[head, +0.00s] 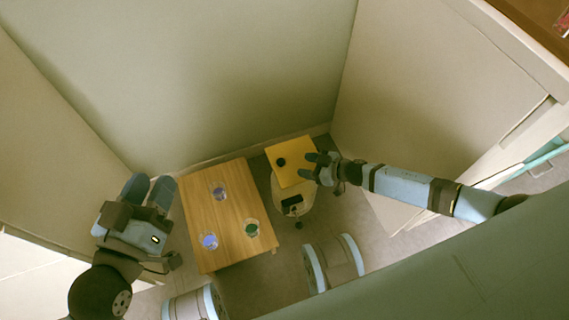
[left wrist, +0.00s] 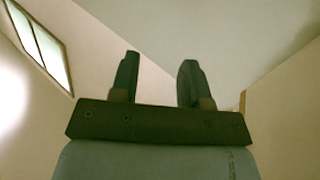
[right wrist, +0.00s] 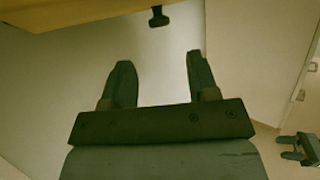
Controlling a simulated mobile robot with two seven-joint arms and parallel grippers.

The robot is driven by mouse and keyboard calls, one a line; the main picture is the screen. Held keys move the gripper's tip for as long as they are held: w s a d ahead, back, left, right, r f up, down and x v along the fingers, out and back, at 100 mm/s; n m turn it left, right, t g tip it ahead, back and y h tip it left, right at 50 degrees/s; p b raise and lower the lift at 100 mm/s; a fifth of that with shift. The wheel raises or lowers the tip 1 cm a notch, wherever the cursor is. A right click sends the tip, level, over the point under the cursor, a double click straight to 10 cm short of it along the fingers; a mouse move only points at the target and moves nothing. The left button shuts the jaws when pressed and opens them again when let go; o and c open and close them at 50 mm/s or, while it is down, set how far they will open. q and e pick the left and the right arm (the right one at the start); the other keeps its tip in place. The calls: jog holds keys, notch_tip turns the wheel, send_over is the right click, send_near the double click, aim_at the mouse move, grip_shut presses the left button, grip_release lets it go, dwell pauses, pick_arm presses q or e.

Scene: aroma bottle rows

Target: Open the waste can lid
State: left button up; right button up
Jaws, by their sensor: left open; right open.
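The waste can (head: 291,205) is a pale body with a dark slot on its front, standing on the floor beside the wooden table. Its square yellow lid (head: 301,177) has a dark round knob (head: 281,162). I cannot tell whether the lid sits fully down. My right gripper (head: 309,166) is open and empty at the lid's right edge, overlapping it in the head view. In the right wrist view the lid (right wrist: 80,12) and knob (right wrist: 158,17) show at the top, beyond the open fingers. My left gripper (head: 149,189) is open and empty, left of the table.
The low wooden table (head: 208,215) holds a clear cup with purple (head: 219,192), one with blue (head: 209,241) and one with green (head: 252,229). Pale walls (head: 210,80) enclose the back and sides. A pale cabinet (head: 430,110) stands at the right, near my right arm.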

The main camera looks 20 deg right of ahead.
aim_at(282, 162)
jog(key=b+x, duration=0.2)
jog(key=x, duration=0.5)
jog(key=shift+d+f, duration=0.15)
pick_arm(q)
jog(key=shift+w+a+f+m+b, duration=0.15)
jog(key=shift+w+f+m+b, duration=0.15)
jog(key=shift+f, duration=0.35)
jog(key=shift+w+a+f+m+b, duration=0.1)
jog(key=shift+w+f+m+b, duration=0.1)
jog(key=shift+f+m, duration=0.3)
pick_arm(e)
jog(key=shift+w+a+f, duration=0.15)
jog(key=shift+w+a, duration=0.3)
jog(key=shift+a, duration=0.1)
grip_shut()
